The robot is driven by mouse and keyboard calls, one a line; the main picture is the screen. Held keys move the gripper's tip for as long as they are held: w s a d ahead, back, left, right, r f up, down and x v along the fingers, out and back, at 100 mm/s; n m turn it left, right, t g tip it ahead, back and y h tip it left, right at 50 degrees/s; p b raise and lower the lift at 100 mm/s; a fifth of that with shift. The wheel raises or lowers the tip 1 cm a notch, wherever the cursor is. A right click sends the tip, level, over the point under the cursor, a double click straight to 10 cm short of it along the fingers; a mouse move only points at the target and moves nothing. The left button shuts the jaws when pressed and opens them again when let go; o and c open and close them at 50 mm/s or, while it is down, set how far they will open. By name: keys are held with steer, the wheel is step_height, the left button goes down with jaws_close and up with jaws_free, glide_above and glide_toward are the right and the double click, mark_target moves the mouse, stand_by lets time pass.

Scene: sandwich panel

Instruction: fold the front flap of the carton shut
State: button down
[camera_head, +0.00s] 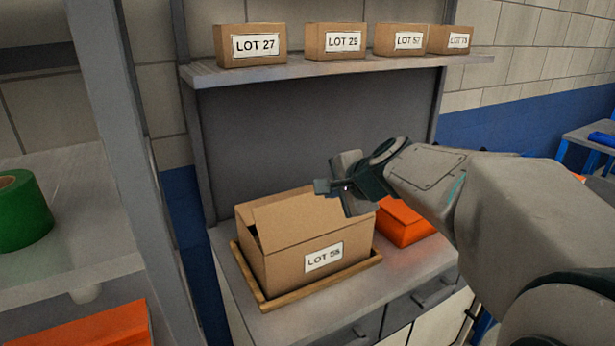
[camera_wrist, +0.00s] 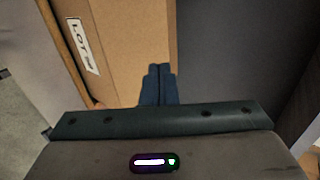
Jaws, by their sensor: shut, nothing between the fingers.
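The carton (camera_head: 285,265) is an open-topped brown box with a "LOT 5…" label on its front; the last digit is unclear. It sits in a shallow wooden tray (camera_head: 310,290). A brown panel lies across much of its top, with a dark gap at the left end; I cannot tell for sure which flap this is. My gripper (camera_head: 322,187) is above the carton's right part, shut and empty, its fingers pointing left. In the wrist view the closed fingertips (camera_wrist: 158,72) appear over the right edge of the brown carton (camera_wrist: 130,35); contact cannot be told.
An orange bin (camera_head: 402,222) stands right of the carton on the grey counter. A shelf (camera_head: 340,68) above holds several labelled boxes. A grey post (camera_head: 125,150) rises at left, beside a surface with green tape (camera_head: 22,212). Drawers (camera_head: 410,305) are below the counter.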

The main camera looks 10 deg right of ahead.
mark_target(314, 197)
steer(key=x, duration=0.6)
steer(key=shift+w+f, duration=0.1)
steer(key=shift+w, duration=0.05)
steer(key=shift+p, duration=0.4)
